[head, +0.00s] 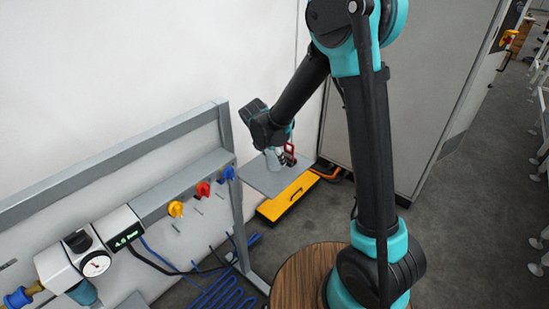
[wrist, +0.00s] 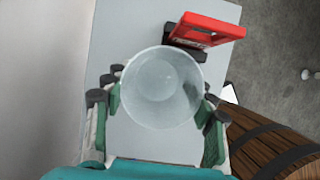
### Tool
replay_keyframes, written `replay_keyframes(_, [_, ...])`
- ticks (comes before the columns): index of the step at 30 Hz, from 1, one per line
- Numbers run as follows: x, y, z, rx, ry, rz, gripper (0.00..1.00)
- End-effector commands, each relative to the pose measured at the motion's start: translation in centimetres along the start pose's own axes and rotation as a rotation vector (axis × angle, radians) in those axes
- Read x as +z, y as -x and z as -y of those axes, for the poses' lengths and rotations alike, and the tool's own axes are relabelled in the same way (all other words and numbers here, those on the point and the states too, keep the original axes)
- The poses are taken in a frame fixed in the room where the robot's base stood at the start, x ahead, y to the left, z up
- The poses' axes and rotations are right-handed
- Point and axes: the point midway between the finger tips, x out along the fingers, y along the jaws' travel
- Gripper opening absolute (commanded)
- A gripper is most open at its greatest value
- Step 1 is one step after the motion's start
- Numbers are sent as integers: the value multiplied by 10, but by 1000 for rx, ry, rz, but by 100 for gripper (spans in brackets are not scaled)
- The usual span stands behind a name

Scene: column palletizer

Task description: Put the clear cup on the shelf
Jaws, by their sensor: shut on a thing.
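The clear cup (wrist: 160,85) is in the middle of the wrist view, seen from above with its round rim toward the camera. My gripper (wrist: 161,98) is shut on the cup, with one green-and-black finger on each side. In the head view my gripper (head: 275,149) is over the grey shelf (head: 258,180), and the cup (head: 272,161) shows pale beneath it. The shelf also fills the middle of the wrist view (wrist: 125,30). I cannot tell whether the cup's base touches the shelf.
A red-handled item (wrist: 212,28) stands on the shelf close beyond the cup. A yellow case (head: 288,200) is below the shelf's front edge. A wooden barrel (wrist: 262,140) is at lower right. A grey frame with valves (head: 200,180) stands left of the shelf.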

Motion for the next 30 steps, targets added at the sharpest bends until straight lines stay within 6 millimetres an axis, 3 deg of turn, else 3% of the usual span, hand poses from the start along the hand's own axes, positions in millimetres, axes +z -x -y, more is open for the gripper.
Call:
replay_keyframes(9, [-1, -2, 0, 0, 0, 0, 34])
replay_keyframes(10, [-1, -2, 0, 0, 0, 0, 58])
replay_keyframes(15, [-1, -2, 0, 0, 0, 0, 77])
replay_keyframes(25, [0, 0, 0, 0, 0, 0, 77])
replay_keyframes(30, [0, 17, 0, 0, 1, 0, 77])
